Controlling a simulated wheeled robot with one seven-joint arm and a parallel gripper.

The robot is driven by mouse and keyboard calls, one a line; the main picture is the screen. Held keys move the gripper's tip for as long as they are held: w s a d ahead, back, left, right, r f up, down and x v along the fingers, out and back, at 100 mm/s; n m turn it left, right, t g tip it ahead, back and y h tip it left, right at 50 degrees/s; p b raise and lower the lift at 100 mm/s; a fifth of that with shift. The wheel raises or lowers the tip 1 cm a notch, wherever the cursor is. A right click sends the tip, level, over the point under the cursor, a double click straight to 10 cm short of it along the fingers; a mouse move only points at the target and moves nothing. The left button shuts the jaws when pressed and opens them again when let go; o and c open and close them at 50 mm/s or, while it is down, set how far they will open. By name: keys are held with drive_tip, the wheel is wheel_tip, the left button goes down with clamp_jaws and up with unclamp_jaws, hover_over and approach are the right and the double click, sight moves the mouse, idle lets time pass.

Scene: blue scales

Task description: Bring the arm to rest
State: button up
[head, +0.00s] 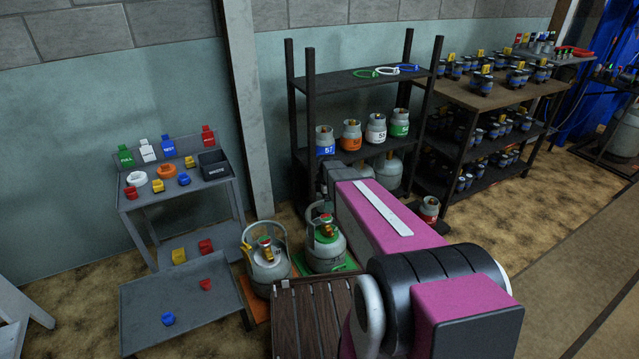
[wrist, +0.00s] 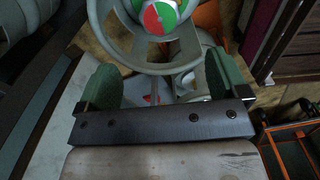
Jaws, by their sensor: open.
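My arm (head: 375,210), magenta with a pale strip, reaches from the lower right toward the shelf and cylinders. In the wrist view my gripper (wrist: 161,72) has its two green fingers spread apart with nothing clamped between them. A gas cylinder's pale ring collar (wrist: 118,50) and round red and green cap (wrist: 160,15) lie just beyond the fingers. I cannot tell whether the fingers touch the collar. In the head view the green-topped cylinder (head: 326,254) stands under the arm's far end, beside a grey cylinder (head: 268,270). The fingers are not clear in the head view.
A dark shelf (head: 365,75) holds several cylinders and rings close behind the arm. A slatted wooden platform (head: 312,318) lies in front of the cylinders. A grey table (head: 180,194) with coloured tags stands left. A loaded rack (head: 490,93) stands right. Floor (head: 545,225) is clear at right.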

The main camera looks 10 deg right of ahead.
drive_tip(key=s+r+m, duration=0.5)
drive_tip(key=s+m, duration=0.4)
drive_tip(key=s, duration=0.1)
drive_tip(key=s+r+m, duration=0.6)
drive_tip(key=s+m, duration=0.3)
drive_tip(key=s, duration=0.2)
drive_tip(key=shift+s, duration=0.25)
